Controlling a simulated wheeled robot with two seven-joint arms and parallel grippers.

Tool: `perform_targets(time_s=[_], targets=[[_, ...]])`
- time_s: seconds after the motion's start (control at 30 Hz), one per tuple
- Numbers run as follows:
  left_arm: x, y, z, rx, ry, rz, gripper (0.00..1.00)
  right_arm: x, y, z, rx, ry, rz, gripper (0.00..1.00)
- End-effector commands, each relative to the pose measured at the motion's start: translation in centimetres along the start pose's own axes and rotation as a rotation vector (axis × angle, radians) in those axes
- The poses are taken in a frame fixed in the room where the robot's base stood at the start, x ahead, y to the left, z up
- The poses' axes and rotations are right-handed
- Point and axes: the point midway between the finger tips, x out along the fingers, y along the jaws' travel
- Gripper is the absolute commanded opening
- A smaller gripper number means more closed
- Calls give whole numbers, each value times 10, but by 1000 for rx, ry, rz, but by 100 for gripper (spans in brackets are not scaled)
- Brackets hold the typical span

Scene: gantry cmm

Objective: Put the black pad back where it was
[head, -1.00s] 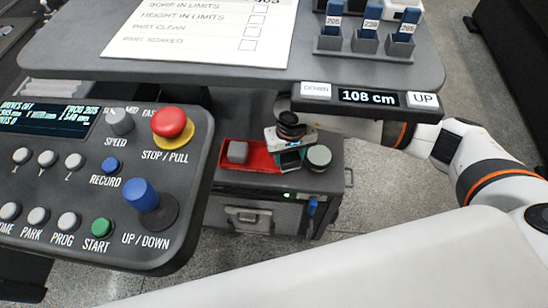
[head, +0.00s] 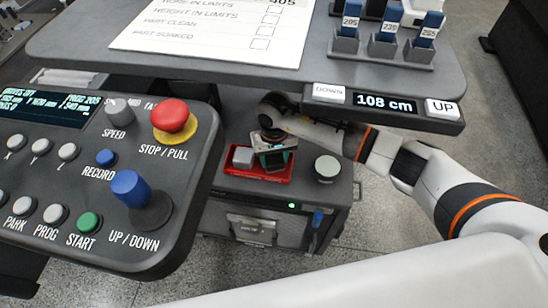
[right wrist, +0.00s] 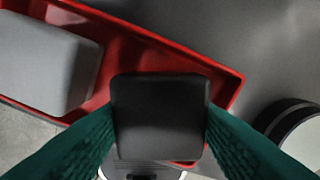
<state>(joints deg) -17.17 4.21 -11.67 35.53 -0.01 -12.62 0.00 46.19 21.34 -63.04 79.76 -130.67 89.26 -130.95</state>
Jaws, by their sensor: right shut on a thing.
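The black pad (right wrist: 160,115) is held between the green fingertips of my right gripper (right wrist: 160,130), one finger on each side. In the head view my right gripper (head: 274,160) is over the right part of the red tray (head: 262,178), which also shows in the right wrist view (right wrist: 222,82). I cannot tell whether the pad touches the tray floor. A grey block (head: 243,156) sits in the tray's left part; it also shows in the right wrist view (right wrist: 45,62), apart from the pad. My left gripper is not in view.
The tray stands on a dark cabinet (head: 325,193). A round grey-topped puck (head: 327,168) stands right of the tray. Above are the table edge with its height display (head: 384,102) and, at left, a control panel (head: 100,215) with a red stop button.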

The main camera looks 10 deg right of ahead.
Motion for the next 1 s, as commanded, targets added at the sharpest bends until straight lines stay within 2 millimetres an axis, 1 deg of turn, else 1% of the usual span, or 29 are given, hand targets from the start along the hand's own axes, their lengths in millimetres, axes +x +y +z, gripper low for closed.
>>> perform_targets(time_s=[0.03, 0.27, 0.4, 0.43, 0.53, 0.83, 0.9, 0.97, 1.0], targets=[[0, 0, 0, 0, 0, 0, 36, 5, 0, 0, 1, 1, 0, 27], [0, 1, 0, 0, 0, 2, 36, 6, 0, 0, -1, -2, -1, 27], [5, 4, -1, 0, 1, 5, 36, 10, 0, 0, -1, -2, -1, 27], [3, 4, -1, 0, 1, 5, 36, 8, 0, 0, 0, -1, 0, 54], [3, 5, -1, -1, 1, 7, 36, 8, 0, 0, 0, -1, 0, 70], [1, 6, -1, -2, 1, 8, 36, 6, 0, 0, -1, -1, 0, 70], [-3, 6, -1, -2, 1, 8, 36, 2, 0, 0, -1, -1, 0, 70], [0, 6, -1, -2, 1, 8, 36, -4, 0, 1, -1, -4, 0, 70], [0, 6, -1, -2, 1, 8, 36, -11, 0, 2, -2, -6, 1, 70]])
